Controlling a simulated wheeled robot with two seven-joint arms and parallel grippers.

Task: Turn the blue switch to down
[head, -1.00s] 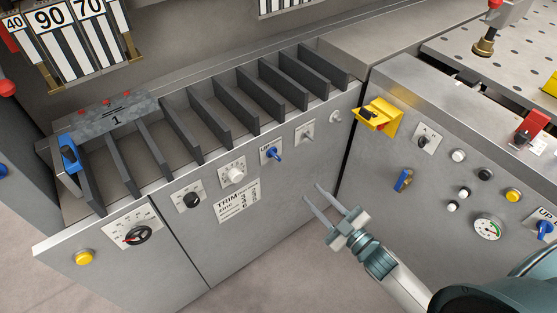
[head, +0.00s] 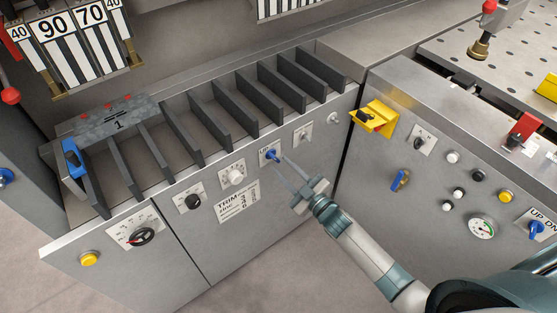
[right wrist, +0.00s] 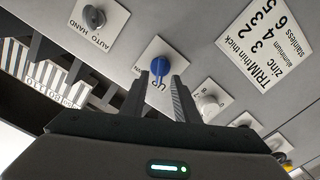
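A blue switch (head: 270,153) on a white plate marked UP sits on the front of the slotted cabinet. It also shows in the right wrist view (right wrist: 160,66), where its handle lies between my fingertips. My right gripper (head: 279,164) is open, with one finger on each side of the switch (right wrist: 160,76). I cannot tell whether a finger touches it. The gripper hides part of the plate's lettering. Another blue switch (head: 537,228), on a plate marked UP and DN, is on the right-hand panel. My left gripper is not in view.
Beside the switch are a white knob (head: 235,177), a black knob (head: 193,202) and a grey AUTO/HAND switch (right wrist: 94,17). Floor in front of the cabinet is clear.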

